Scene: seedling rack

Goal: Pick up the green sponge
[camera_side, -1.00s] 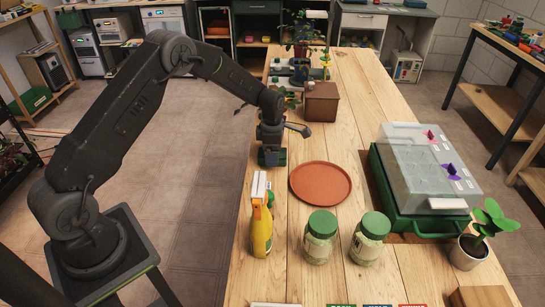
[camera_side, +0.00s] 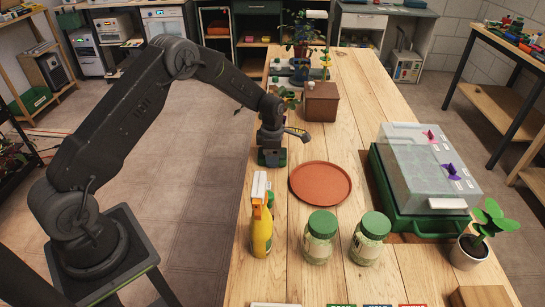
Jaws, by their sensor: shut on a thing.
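The green sponge (camera_side: 281,157) is a small dark green piece low between my gripper's fingers, at the left edge of the wooden table. My gripper (camera_side: 271,157) points down and is shut on the sponge. The fingers hide most of the sponge. I cannot tell whether its underside touches the table.
A terracotta saucer (camera_side: 320,183) lies just right of my gripper. A yellow spray bottle (camera_side: 261,228) and two green-lidded jars (camera_side: 320,236) (camera_side: 369,238) stand nearer. A clear-lidded green case (camera_side: 424,223) is at right. A brown box (camera_side: 321,103) and plants stand behind.

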